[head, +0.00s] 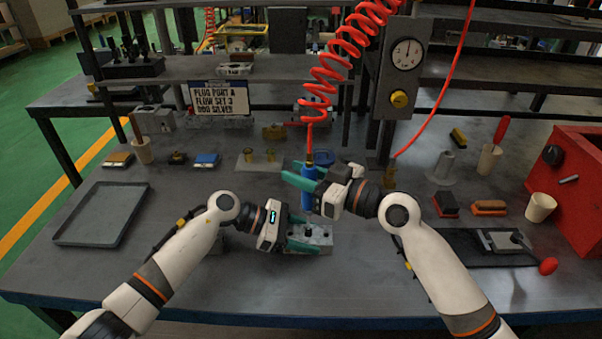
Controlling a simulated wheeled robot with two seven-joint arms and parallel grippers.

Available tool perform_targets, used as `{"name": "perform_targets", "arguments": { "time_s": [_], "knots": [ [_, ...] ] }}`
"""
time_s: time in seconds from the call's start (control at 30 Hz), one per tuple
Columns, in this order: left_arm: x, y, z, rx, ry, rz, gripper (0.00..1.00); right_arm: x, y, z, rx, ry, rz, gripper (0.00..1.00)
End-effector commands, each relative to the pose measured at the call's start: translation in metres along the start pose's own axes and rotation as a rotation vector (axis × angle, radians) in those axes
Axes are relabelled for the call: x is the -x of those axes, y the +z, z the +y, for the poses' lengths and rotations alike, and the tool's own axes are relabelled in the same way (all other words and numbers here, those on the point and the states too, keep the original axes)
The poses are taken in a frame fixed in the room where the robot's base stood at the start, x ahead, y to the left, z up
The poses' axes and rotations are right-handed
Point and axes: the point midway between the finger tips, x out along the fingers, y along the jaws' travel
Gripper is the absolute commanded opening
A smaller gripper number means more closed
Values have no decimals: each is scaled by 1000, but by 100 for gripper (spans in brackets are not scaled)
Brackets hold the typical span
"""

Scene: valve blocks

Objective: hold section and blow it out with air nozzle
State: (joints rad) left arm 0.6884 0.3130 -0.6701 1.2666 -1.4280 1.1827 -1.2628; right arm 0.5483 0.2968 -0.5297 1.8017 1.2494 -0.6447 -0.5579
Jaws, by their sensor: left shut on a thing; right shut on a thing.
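The grey metal section (318,238) is a block on the bench at the middle front, with a dark port on its top. My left gripper (303,234) is shut on it from the left. The blue air nozzle (308,190) hangs upright from a red coiled hose (335,60). My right gripper (304,178) is shut on the nozzle from the right. The nozzle's lower end is above the section, close to its top. I cannot tell whether the tip touches the port.
An empty grey tray (68,240) lies at the left. A sign (220,98) stands at the back. A gauge post (402,75) rises behind. Brushes, cups and a dark mat (450,248) are at the right, beside a red box (575,185). The front bench is mostly clear.

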Motion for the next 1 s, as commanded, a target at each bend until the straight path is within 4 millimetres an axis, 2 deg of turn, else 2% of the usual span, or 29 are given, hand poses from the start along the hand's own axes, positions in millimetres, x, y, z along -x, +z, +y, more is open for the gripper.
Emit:
{"name": "perform_targets", "arguments": {
  "time_s": [0.27, 0.7, 1.0],
  "knots": [
    [1, -1, -1, -1, -3, 2, 15, 0, 13, 0, 4, 0, -7, 0],
    [1, -1, -1, 0, -3, 2, 15, 1, 64, 0, 8, -1, -10, 0],
    [1, -1, -1, 0, -4, 2, 15, 1, 72, 0, 4, -1, -9, 0]
  ]
}}
